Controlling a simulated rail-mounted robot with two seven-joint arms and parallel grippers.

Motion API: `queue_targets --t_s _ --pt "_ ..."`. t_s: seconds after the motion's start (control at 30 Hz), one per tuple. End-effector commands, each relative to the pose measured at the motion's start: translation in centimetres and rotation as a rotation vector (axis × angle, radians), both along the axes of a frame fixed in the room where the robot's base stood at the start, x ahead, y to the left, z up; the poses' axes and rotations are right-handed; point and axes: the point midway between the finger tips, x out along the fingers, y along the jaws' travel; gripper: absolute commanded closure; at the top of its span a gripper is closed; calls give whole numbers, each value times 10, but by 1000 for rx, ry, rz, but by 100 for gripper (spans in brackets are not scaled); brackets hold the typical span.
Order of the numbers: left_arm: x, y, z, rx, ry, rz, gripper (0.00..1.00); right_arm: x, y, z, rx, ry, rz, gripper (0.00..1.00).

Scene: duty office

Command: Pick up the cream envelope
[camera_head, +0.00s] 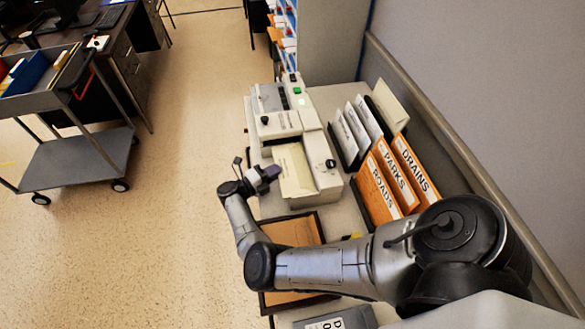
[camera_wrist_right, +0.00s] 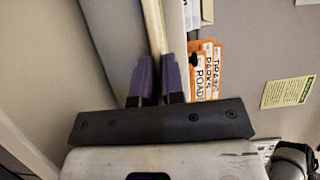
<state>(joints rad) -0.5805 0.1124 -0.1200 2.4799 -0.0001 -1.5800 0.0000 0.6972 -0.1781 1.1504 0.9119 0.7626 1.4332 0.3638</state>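The cream envelope (camera_head: 293,170) lies in the bay of the beige machine (camera_head: 317,148) on the counter, its near part sticking out at the front. My right gripper (camera_head: 271,173) is at the envelope's left edge, reaching in from the left. In the right wrist view my two purple fingertips (camera_wrist_right: 159,75) stand close together, with the envelope's pale edge (camera_wrist_right: 154,22) running down to the narrow gap between them. I cannot tell whether both fingers press on it. My left gripper is out of view.
Orange folders (camera_head: 392,177) marked ROADS, PARKS and DRAINS stand right of the machine, beside a black rack of papers (camera_head: 350,135). A brown tray (camera_head: 292,232) lies in front of the machine. A grey trolley (camera_head: 75,160) stands on the floor at left, with open floor between.

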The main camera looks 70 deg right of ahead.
Motion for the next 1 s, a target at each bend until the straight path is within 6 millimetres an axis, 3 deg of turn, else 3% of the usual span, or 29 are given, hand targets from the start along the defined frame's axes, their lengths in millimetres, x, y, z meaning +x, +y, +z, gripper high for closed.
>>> queue_targets --t_s 0.57,0.77,0.93,1.0 --pt "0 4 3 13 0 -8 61 0 0 4 -1 -1 0 100" --pt "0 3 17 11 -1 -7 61 0 0 22 -1 -2 -1 100" --pt "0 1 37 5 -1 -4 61 0 0 49 -1 -2 0 100" --pt "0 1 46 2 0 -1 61 -8 -1 51 0 2 0 100"
